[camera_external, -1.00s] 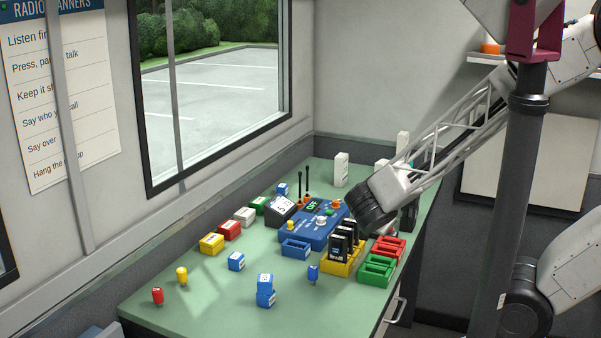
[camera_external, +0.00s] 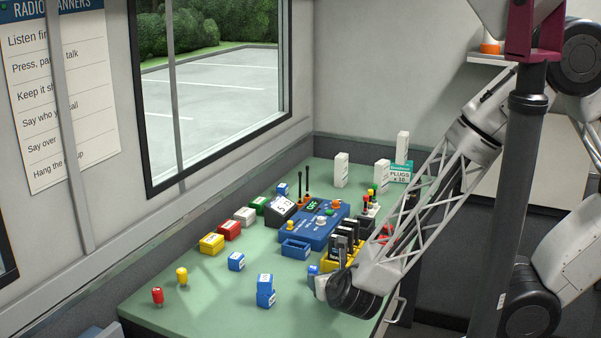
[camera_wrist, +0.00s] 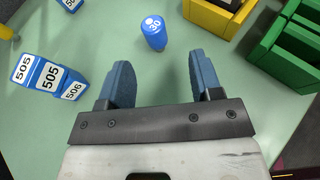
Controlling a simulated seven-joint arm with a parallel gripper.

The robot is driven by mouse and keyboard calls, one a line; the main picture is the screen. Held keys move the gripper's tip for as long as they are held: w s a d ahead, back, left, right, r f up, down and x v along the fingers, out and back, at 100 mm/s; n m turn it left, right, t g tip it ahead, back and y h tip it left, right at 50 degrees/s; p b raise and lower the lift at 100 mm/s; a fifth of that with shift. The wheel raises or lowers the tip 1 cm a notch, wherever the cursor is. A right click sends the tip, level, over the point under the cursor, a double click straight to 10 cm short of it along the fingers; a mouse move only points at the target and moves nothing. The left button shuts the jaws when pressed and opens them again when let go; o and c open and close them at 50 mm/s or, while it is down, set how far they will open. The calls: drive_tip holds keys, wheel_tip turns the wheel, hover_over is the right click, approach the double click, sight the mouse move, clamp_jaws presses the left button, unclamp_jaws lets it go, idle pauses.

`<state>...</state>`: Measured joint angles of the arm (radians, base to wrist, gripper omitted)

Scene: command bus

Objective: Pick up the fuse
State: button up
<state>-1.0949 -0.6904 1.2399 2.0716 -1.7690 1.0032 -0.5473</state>
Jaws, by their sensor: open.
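A small blue fuse (camera_wrist: 154,38) marked 30 stands on the green desk in the wrist view, ahead of the gap between my fingers. In the external view the blue fuse (camera_external: 313,270) shows only in part beside my wrist. My gripper (camera_wrist: 157,65) has two blue fingers, spread apart and empty, with the fuse a little beyond their tips. A red fuse (camera_external: 157,296) and a yellow fuse (camera_external: 181,276) stand at the desk's near left in the external view.
Stacked blue blocks marked 505 and 506 (camera_wrist: 52,78) stand left of my fingers. A yellow tray (camera_wrist: 214,18) and a green tray (camera_wrist: 285,48) lie to the right. A blue console (camera_external: 310,230) stands mid-desk. Bare desk lies around the fuse.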

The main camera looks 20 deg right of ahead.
drive_tip(key=shift+w+f, duration=0.1)
drive_tip(key=shift+f, duration=0.05)
idle(0.3)
drive_tip(key=shift+x, duration=1.15)
drive_tip(key=shift+w, duration=0.1)
drive_tip(key=shift+a+x, duration=0.15)
drive_tip(key=shift+x, duration=1.1)
drive_tip(key=shift+a+x, duration=0.1)
drive_tip(key=shift+x, duration=1.15)
drive_tip(key=c, duration=1)
